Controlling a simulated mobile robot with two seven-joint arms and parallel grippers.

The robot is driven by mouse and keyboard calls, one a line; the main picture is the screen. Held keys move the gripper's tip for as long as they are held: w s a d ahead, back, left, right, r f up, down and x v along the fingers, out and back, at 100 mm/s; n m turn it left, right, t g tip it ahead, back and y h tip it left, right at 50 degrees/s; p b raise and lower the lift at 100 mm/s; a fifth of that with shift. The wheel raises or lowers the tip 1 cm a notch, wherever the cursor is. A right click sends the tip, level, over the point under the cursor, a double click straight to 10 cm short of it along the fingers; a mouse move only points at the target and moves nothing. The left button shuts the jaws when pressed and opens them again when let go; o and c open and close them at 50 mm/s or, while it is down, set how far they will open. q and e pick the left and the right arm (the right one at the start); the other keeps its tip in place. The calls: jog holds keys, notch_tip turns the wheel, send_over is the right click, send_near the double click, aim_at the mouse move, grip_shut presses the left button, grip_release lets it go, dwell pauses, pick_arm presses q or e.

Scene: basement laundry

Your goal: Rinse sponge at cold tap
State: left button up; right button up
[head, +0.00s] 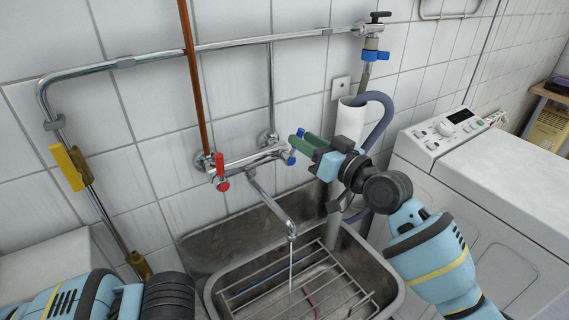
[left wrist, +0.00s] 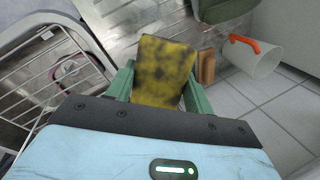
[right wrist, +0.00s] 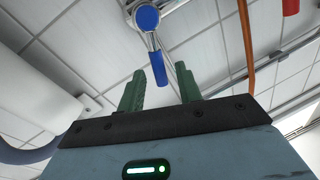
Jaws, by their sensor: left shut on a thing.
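A yellow sponge with dark stains (left wrist: 165,72) is between the green fingers of my left gripper (left wrist: 160,88), which is shut on it. My right gripper (head: 304,142) is open and empty beside the blue cold tap handle (head: 290,156). In the right wrist view the blue handle (right wrist: 158,60) lies just beyond the gap between the fingers (right wrist: 161,88). The chrome spout (head: 272,207) lets a thin stream of water (head: 290,270) fall into the steel sink (head: 213,292).
A red hot handle (head: 222,184) is left of the blue one. A wire rack (head: 330,278) lies in the sink. A white standpipe with a grey hose (head: 348,122) stands behind my right gripper. A washing machine (head: 520,200) is at the right. A copper pipe (head: 196,85) runs down the wall.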

pick_arm(q)
jog(key=shift+s+f, duration=0.15)
jog(key=shift+f, duration=0.3)
pick_arm(e)
jog(key=v, duration=0.9)
jog(key=shift+s+d, duration=0.1)
